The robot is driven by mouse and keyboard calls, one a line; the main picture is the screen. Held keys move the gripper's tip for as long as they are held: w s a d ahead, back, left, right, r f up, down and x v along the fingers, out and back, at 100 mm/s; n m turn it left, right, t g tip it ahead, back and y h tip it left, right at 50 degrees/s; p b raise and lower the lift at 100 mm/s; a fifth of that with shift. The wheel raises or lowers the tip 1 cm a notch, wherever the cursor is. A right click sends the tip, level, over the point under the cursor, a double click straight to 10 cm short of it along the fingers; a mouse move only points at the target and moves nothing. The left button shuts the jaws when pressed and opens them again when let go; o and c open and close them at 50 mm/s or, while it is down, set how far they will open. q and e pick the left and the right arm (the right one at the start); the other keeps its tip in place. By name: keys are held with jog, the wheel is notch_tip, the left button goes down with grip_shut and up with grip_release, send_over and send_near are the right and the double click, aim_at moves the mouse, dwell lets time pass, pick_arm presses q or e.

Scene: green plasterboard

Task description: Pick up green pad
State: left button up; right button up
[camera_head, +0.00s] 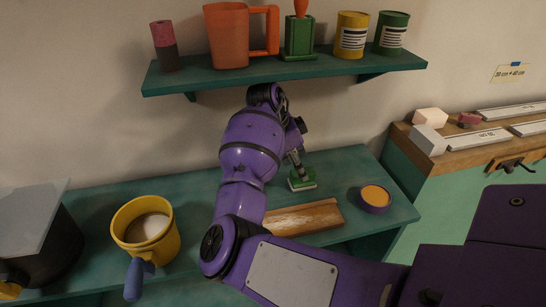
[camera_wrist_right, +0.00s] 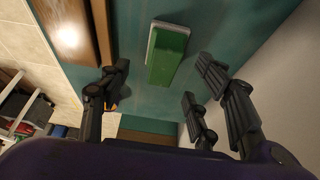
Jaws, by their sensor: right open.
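The green pad (camera_head: 302,180), a small green block with a pale base, lies on the teal worktop (camera_head: 345,168) beyond the wooden board. It also shows in the wrist view (camera_wrist_right: 168,55), apart from the board. My right gripper (camera_head: 296,157) is just above the pad, pointing down. In the wrist view my right gripper (camera_wrist_right: 162,78) is open and empty, with the pad between and beyond the spread fingertips. I cannot tell whether a finger touches the pad. My left gripper is not in view.
The wooden board (camera_head: 308,217) lies in front of the pad, and a purple dish with orange contents (camera_head: 375,198) stands to its right. A yellow bucket (camera_head: 143,228) stands left. A shelf (camera_head: 290,70) with a mug (camera_head: 228,35) and cans hangs above.

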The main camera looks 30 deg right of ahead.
jog(key=x, duration=0.5)
jog(key=shift+s+d+f, duration=0.1)
jog(key=shift+s, duration=0.05)
jog(key=c, duration=1.3)
